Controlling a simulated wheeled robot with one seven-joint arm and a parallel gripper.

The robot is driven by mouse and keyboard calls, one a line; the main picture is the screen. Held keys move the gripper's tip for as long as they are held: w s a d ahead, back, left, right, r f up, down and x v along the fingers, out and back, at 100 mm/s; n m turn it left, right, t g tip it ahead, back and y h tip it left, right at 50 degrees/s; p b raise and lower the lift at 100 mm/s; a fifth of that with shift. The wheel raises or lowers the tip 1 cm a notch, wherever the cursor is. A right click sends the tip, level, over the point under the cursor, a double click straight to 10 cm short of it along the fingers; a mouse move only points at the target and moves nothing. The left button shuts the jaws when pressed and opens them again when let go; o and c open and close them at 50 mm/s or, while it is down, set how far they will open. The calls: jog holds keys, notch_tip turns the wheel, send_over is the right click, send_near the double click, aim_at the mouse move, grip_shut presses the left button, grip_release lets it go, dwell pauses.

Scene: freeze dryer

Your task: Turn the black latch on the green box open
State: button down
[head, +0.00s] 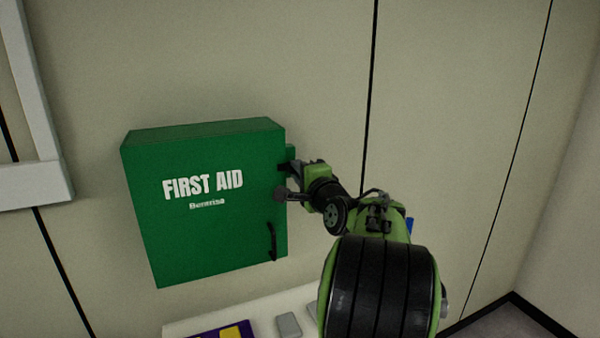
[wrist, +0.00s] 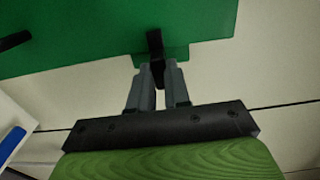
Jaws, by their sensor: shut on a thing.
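The green first aid box (head: 205,240) is mounted on the wall, its door closed. It also shows across the top of the wrist view (wrist: 100,30). The black latch (wrist: 155,45) sits at the box's right edge in the head view, on a small green tab. My gripper (wrist: 158,72) is at that edge, its two grey fingers shut on the latch from either side. In the head view my gripper (head: 290,180) partly hides the latch. A black handle (head: 271,242) is on the lower right of the door, apart from my gripper; its end also shows in the wrist view (wrist: 14,40).
A white surface (head: 265,306) lies below the box, with a purple and yellow item (head: 225,333) and a grey object (head: 288,324) on it. A white frame (head: 35,180) is on the wall at left. The wall right of my arm is clear.

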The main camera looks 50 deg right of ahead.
jog(key=n+b, duration=1.2)
jog(key=n, duration=0.5)
jog(key=shift+f+n+b, duration=0.1)
jog(key=shift+n+b, duration=0.2)
jog(key=shift+b, duration=0.1)
dwell(0.3)
jog(key=c, duration=1.1)
grip_release()
jog(key=shift+s, duration=0.1)
